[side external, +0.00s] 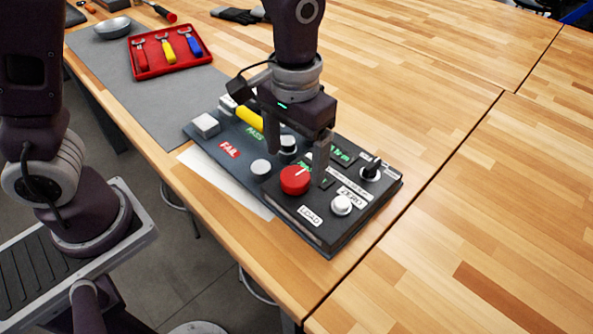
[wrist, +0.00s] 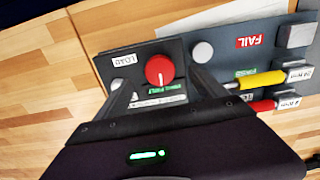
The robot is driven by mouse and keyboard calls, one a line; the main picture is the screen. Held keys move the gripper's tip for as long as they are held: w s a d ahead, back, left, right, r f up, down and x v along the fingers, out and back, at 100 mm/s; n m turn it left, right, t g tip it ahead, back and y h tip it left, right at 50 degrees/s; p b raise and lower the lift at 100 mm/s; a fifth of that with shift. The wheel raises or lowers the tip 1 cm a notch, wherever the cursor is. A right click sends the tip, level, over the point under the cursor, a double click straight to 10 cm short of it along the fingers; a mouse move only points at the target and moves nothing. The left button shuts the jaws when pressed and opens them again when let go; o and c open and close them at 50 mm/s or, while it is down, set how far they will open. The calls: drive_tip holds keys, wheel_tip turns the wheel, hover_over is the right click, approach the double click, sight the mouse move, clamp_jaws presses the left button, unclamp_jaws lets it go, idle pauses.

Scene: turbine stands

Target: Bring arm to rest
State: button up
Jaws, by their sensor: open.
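My gripper (side external: 296,140) is open and hangs over the dark test panel (side external: 333,233), with its fingers pointing down near the red knob (side external: 295,180). In the wrist view the gripper (wrist: 165,85) has its two fingers spread apart, and the red knob (wrist: 159,71) shows between and beyond them. I see nothing held between the fingers. Whether a fingertip touches the panel is hard to tell. My gripper hides part of the panel in the side view.
A yellow-handled tool (side external: 248,117) and, in the wrist view, a red-handled one (wrist: 264,105) lie at the panel. A red tray (side external: 172,70) with several tools sits on the grey mat (side external: 105,65). The wooden table (side external: 480,140) to the right is clear.

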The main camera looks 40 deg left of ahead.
drive_tip(key=s+a+r+t+h, duration=0.1)
drive_tip(key=s+a+r, duration=0.2)
drive_tip(key=r, duration=0.2)
drive_tip(key=s+a+r+t, duration=0.2)
drive_tip(key=s+a+r, duration=0.2)
drive_tip(key=r, duration=0.2)
drive_tip(key=s+a+r+t+y, duration=0.1)
drive_tip(key=s+a, duration=0.3)
drive_tip(key=s, duration=0.4)
drive_tip(key=shift+s+r+t, duration=0.25)
drive_tip(key=shift+s+t, duration=0.05)
drive_tip(key=shift+t, duration=0.5)
